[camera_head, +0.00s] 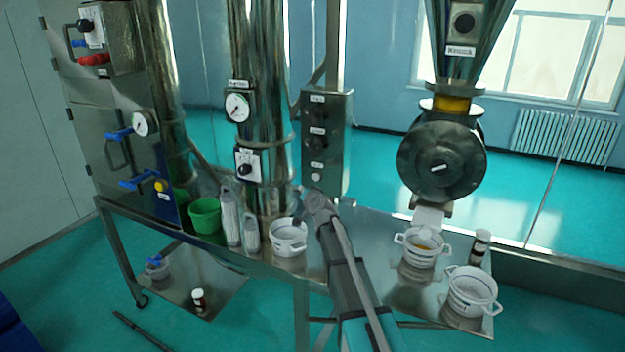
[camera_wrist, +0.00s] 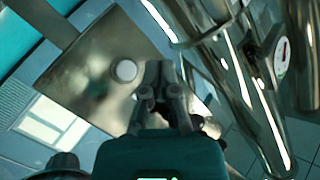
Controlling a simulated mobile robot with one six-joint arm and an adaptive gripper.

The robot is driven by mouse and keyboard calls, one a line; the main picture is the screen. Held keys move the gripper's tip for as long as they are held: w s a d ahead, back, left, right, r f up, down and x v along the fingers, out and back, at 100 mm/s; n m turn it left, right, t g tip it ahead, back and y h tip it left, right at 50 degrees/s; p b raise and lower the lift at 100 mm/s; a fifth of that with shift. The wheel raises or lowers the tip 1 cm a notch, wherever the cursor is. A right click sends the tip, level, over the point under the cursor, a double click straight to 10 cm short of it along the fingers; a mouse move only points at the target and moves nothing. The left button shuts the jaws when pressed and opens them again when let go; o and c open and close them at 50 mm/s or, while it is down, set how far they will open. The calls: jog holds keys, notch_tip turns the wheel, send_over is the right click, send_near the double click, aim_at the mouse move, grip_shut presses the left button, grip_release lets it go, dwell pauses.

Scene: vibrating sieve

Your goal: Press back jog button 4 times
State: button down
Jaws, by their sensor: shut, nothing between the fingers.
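The metal control box (camera_head: 341,150) hangs on a post in the middle of the head view. It carries two dark knobs, and below them a pale round button (camera_head: 316,177); its label is too small to read. In the wrist view a pale round button (camera_wrist: 124,70) sits on a shiny metal panel (camera_wrist: 85,85). My gripper (camera_head: 303,192) is just below the box's pale button in the head view. In the wrist view my gripper's closed fingertips (camera_wrist: 160,72) are right of the button. They hold nothing. I cannot tell whether they touch the panel.
The metal table (camera_head: 345,222) below holds a green bucket (camera_head: 205,215), white pots (camera_head: 288,237) and steel containers (camera_head: 230,217). A steel column with a gauge (camera_head: 237,107) stands left of the box. A round machine housing (camera_head: 441,160) stands to the right, with open space between.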

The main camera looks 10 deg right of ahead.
aim_at(312, 177)
jog(key=w+d, duration=0.4)
jog(key=w, duration=0.1)
jog(key=shift+w, duration=0.25)
jog(key=shift+w+d, duration=0.55)
jog(key=shift+w, duration=0.15)
dwell(2.8)
jog(key=shift+s, duration=0.1)
dwell(0.3)
jog(key=shift+s+a, duration=0.55)
jog(key=shift+s, duration=0.1)
jog(key=shift+s+a, duration=0.75)
jog(key=shift+s, duration=0.3)
jog(key=shift+s+a, duration=0.7)
jog(key=shift+s, duration=0.3)
